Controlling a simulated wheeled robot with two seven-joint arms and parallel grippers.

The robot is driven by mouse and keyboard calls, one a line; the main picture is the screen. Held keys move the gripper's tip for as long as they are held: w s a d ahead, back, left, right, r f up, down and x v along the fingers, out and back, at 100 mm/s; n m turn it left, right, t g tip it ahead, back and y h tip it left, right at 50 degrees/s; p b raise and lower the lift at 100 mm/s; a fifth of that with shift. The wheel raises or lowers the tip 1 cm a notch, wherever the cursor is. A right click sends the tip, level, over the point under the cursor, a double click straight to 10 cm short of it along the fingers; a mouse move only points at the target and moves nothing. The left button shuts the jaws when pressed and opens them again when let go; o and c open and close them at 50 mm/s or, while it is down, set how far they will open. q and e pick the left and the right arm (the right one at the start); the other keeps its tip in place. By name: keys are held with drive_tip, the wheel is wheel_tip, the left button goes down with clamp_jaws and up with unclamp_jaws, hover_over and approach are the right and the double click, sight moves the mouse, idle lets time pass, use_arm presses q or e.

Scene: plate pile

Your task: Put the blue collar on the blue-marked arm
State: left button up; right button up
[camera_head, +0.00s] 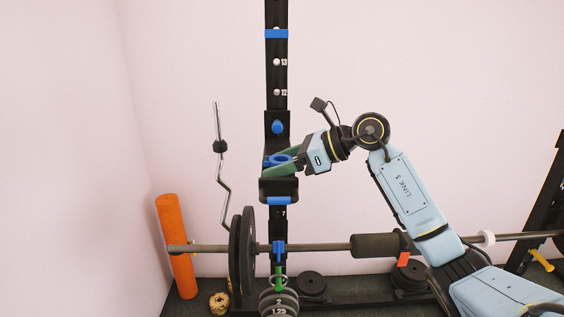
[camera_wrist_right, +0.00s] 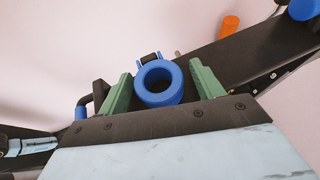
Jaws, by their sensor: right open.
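The blue collar (camera_head: 280,159), a thick ring, is at the black upright rack post, just above a black bracket (camera_head: 279,190) with a blue band. My right gripper (camera_head: 278,163) reaches it from the right and is open. In the right wrist view the collar (camera_wrist_right: 160,98) lies between the two green fingers, with a gap visible on each side. A blue mark (camera_head: 279,248) shows lower on the post, by the barbell; I cannot tell for sure which part is the blue-marked arm. My left gripper is not in view.
A barbell (camera_head: 320,247) with black plates (camera_head: 241,250) crosses below my right arm. Small numbered plates (camera_head: 278,301) hang at the bottom. A bent bar (camera_head: 223,185) and an orange roller (camera_head: 176,245) stand left. The wall side above right is clear.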

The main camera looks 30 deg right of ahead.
drive_tip(key=shift+r, duration=0.1)
drive_tip(key=shift+r+p, duration=0.25)
drive_tip(key=shift+p, duration=0.05)
drive_tip(key=shift+a+r+p, duration=0.1)
drive_tip(key=shift+r+p, duration=0.3)
drive_tip(key=shift+p, duration=0.05)
drive_tip(key=b+v, duration=0.4)
drive_tip(key=v, duration=0.8)
drive_tip(key=shift+f, duration=0.1)
